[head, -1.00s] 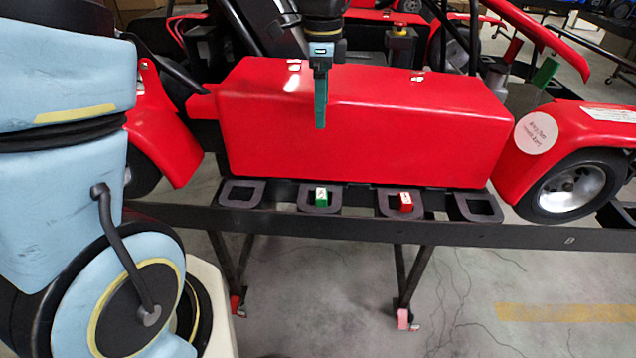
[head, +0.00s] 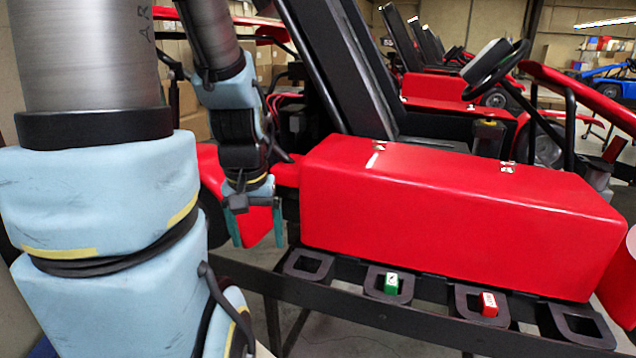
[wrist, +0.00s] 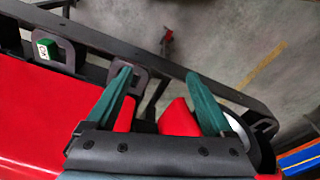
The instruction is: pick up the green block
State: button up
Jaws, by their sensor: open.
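The green block (head: 391,283) has a pale, marked top face and sits in the second dark slotted holder (head: 406,295) from the left, on the black rail in front of the red box. It also shows at the upper left of the wrist view (wrist: 47,48). My gripper (head: 256,238) points down with its two green fingers apart and nothing between them. It is left of the red box's left end, to the left of the green block and above it. In the wrist view my gripper (wrist: 160,76) is apart from the block.
A red block (head: 488,303) sits in the holder right of the green one. The leftmost holder (head: 308,265) and the rightmost holder (head: 580,325) are empty. The large red box (head: 450,215) rises right behind the holders. Concrete floor (wrist: 235,50) lies beyond the rail.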

aim_at(392, 280)
jog(key=l+u, duration=0.1)
jog(key=u, duration=0.85)
jog(key=k+l+u, duration=0.2)
jog(key=k+u, duration=0.2)
jog(key=k+l+u, duration=0.1)
jog(key=k+u, duration=0.7)
jog(key=k+j, duration=0.15)
jog(key=k, duration=0.4)
jog(key=k+j+u, duration=0.15)
jog(key=k, duration=0.45)
